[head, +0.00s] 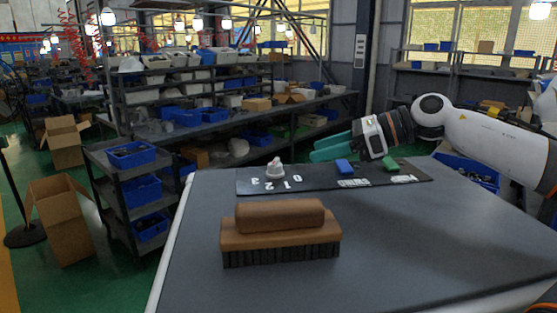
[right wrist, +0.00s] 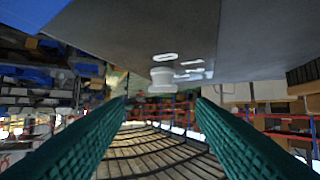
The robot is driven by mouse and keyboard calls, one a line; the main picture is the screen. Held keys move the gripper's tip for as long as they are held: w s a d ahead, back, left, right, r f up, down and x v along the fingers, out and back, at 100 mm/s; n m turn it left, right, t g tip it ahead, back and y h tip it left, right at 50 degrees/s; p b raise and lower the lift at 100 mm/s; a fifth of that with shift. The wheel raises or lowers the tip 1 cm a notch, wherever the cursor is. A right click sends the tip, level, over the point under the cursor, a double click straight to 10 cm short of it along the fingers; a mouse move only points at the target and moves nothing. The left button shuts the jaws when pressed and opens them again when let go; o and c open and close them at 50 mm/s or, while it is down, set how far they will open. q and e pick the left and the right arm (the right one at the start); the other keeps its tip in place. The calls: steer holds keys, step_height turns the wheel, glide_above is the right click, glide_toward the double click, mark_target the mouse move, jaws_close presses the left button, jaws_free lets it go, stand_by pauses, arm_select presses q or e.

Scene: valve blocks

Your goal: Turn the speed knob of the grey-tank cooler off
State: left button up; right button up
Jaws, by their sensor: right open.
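A white knob (head: 275,170) stands on the left part of a dark panel (head: 325,183) lying along the table's far edge. White digits are printed around its near side; its exact setting is too small to tell. In the right wrist view the knob (right wrist: 163,78) shows upside down, ahead of and between the fingertips. My right gripper (head: 318,151) has teal fingers, held apart and empty. It is beyond the panel, to the right of the knob and not touching it. No grey tank can be made out. My left gripper is not in view.
A blue part (head: 344,166) and a green part (head: 391,165) sit on the panel to the right, with white labels near them. A large brown brush (head: 280,228) lies on the grey table (head: 420,245) in front. The table's right side is clear. Shelves stand behind.

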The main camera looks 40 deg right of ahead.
mark_target(278, 163)
steer(key=w+a+p, duration=0.2)
steer(key=a, duration=0.1)
steer(key=shift+f, duration=0.15)
steer(key=shift+p+x, duration=0.55)
steer(key=shift+x, duration=0.45)
steer(key=w+p, duration=0.1)
steer(key=w+a+f+p, duration=0.1)
steer(key=w, duration=0.1)
steer(key=w+f+p, duration=0.1)
steer(key=shift+w+a+f, duration=0.2)
steer(key=shift+f, duration=0.05)
steer(key=shift+w+a+f, duration=0.1)
steer(key=shift+a, duration=0.05)
steer(key=shift+w+f, duration=0.1)
steer(key=shift+f, duration=0.05)
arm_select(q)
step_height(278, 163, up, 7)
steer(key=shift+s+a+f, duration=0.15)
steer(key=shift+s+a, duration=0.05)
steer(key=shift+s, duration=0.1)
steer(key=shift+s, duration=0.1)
arm_select(e)
steer(key=shift+c, duration=0.4)
steer(key=c, duration=0.7)
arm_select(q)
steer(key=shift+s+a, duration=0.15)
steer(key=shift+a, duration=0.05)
